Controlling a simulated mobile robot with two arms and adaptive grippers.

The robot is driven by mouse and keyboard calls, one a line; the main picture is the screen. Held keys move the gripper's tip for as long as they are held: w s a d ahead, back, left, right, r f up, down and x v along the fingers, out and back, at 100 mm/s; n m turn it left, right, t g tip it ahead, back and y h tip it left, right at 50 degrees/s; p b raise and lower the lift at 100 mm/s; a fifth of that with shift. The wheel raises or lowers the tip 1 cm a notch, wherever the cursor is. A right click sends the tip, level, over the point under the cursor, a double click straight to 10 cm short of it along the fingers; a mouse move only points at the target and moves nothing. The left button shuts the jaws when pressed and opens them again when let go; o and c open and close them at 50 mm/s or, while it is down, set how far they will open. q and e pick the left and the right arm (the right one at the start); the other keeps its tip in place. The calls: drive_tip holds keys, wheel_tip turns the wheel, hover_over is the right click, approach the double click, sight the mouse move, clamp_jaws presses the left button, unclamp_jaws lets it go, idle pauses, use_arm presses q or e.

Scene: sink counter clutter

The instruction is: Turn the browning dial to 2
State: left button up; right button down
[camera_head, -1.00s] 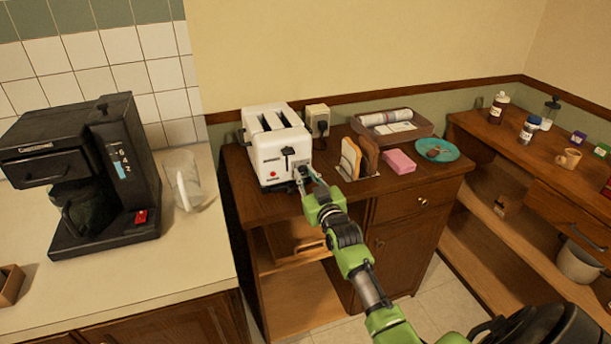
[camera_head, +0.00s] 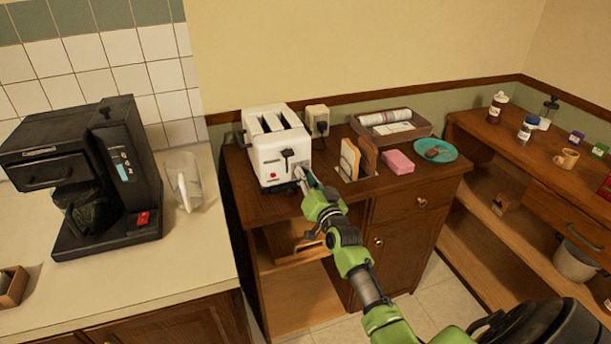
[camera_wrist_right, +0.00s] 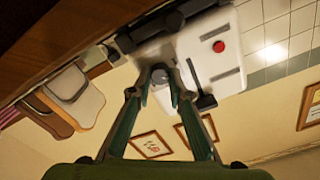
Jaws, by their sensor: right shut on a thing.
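A white toaster (camera_head: 278,150) stands on the wooden cabinet top, with its front towards me. It has two slots on top, a black lever and a red button on the front. In the right wrist view the toaster (camera_wrist_right: 226,58) appears upside down, with its red button and lever beside the fingers. My right gripper (camera_head: 304,178) is at the right side of the toaster's front. In the right wrist view its fingertips (camera_wrist_right: 160,82) are closed around the small grey browning dial (camera_wrist_right: 160,75). The dial's markings cannot be read. My left gripper is not in view.
A bread rack (camera_head: 350,160), a pink block (camera_head: 398,162) and a teal plate (camera_head: 447,150) stand right of the toaster. An outlet with a plug (camera_head: 318,122) is behind it. A coffee maker (camera_head: 90,235) and a clear pitcher (camera_head: 183,180) are on the left counter.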

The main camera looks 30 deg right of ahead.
drive_tip(key=shift+m, duration=0.8)
drive_tip(key=c, duration=1.9)
unclamp_jaws()
drive_tip(key=shift+s, duration=0.1)
drive_tip(key=v, duration=1.2)
drive_tip(key=shift+f, duration=0.1)
